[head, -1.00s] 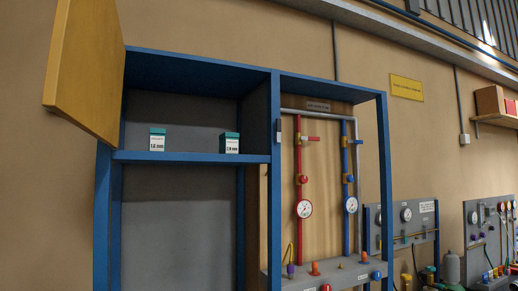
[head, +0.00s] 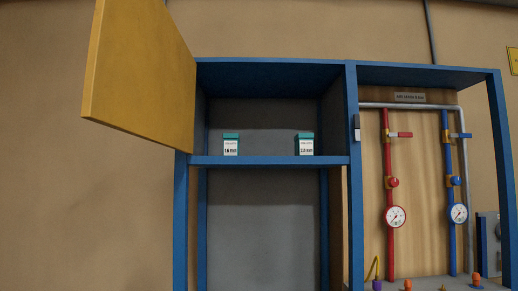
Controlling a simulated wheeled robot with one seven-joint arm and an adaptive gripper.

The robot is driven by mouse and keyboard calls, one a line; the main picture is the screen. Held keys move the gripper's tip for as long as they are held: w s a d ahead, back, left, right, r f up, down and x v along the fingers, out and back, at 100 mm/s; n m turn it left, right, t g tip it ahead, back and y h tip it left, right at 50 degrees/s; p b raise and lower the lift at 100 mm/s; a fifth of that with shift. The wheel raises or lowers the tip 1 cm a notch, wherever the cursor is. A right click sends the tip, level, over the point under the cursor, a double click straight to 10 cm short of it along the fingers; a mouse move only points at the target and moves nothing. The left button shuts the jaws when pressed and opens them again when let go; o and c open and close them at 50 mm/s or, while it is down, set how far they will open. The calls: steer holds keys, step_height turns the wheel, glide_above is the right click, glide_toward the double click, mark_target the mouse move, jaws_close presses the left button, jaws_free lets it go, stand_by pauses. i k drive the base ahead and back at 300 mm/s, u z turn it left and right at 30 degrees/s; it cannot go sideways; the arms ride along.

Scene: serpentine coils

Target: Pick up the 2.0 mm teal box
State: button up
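The 2.0 mm teal box (head: 306,145) stands upright on the blue cabinet shelf, near its right end. It has a teal top and a white label with dark print. A similar box (head: 231,145) with a teal top, whose label seems to read 1.6 mm, stands on the same shelf to the left. A clear gap lies between them. My gripper is not in view.
The yellow cabinet door (head: 140,75) stands open at upper left, jutting toward me. The blue shelf (head: 265,160) has a blue post on its right. Beyond it are red and blue pipes with gauges (head: 396,216). The space under the shelf looks empty.

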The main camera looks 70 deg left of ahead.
mark_target(303, 141)
steer(key=u, duration=1.75)
